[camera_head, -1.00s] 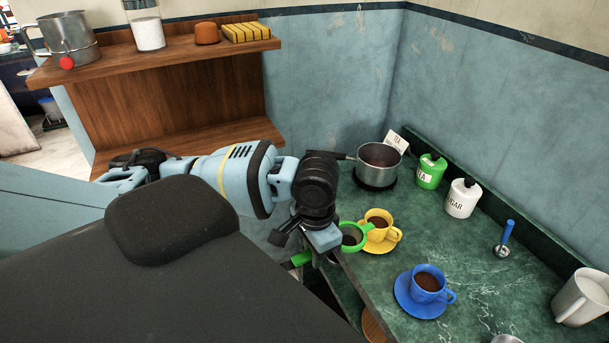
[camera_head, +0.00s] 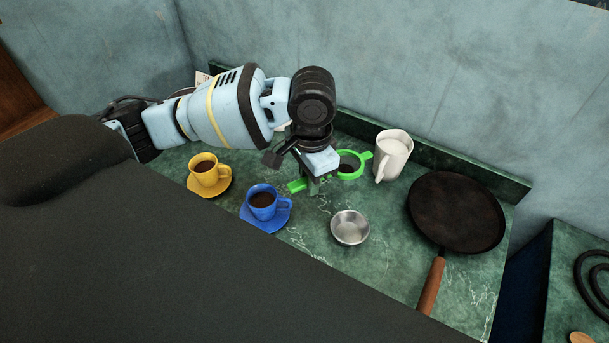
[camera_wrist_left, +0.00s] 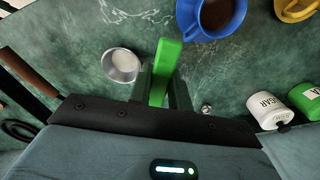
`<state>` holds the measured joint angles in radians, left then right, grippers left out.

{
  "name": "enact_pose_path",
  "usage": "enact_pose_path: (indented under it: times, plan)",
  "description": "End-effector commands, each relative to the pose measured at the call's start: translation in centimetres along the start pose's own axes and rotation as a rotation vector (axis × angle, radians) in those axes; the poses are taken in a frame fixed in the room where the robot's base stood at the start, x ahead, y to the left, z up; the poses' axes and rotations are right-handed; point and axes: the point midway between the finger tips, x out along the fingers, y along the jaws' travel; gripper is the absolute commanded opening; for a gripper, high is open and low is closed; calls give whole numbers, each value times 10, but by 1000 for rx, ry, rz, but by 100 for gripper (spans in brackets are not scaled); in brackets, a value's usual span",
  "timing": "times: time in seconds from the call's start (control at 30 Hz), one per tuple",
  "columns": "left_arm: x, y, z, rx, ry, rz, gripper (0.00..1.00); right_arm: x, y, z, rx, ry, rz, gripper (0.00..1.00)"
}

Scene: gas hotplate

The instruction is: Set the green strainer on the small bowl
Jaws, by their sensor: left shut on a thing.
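The green strainer (camera_head: 349,165) is held by its handle in my left gripper (camera_head: 312,184), above the green marble counter. Its ring and dark mesh show to the right of the gripper in the head view, and the handle end pokes out on the left. In the left wrist view the green handle (camera_wrist_left: 165,68) stands between the fingers (camera_wrist_left: 162,90). The small metal bowl (camera_head: 350,228) sits empty-looking on the counter, in front of and a little right of the gripper, apart from the strainer. It also shows in the left wrist view (camera_wrist_left: 121,66). My right gripper is not in view.
A blue cup (camera_head: 263,203) on a blue saucer and a yellow cup (camera_head: 208,170) on a yellow saucer stand left of the bowl. A white pitcher (camera_head: 393,157) stands behind. A dark frying pan (camera_head: 457,211) lies right, its handle toward the front edge.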

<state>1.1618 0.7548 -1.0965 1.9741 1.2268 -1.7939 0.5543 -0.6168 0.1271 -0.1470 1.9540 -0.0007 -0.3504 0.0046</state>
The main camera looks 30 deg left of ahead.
Motion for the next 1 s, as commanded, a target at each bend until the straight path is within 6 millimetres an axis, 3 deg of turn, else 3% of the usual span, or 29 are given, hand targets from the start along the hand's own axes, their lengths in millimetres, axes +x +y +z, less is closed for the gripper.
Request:
enact_pose_path:
  times: [0.7,1.0]
  plan:
    - [41,-14,-42,1099,8,3,0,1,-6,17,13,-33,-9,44]
    - [52,-18,-54,1430,9,-5,0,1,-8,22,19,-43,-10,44]
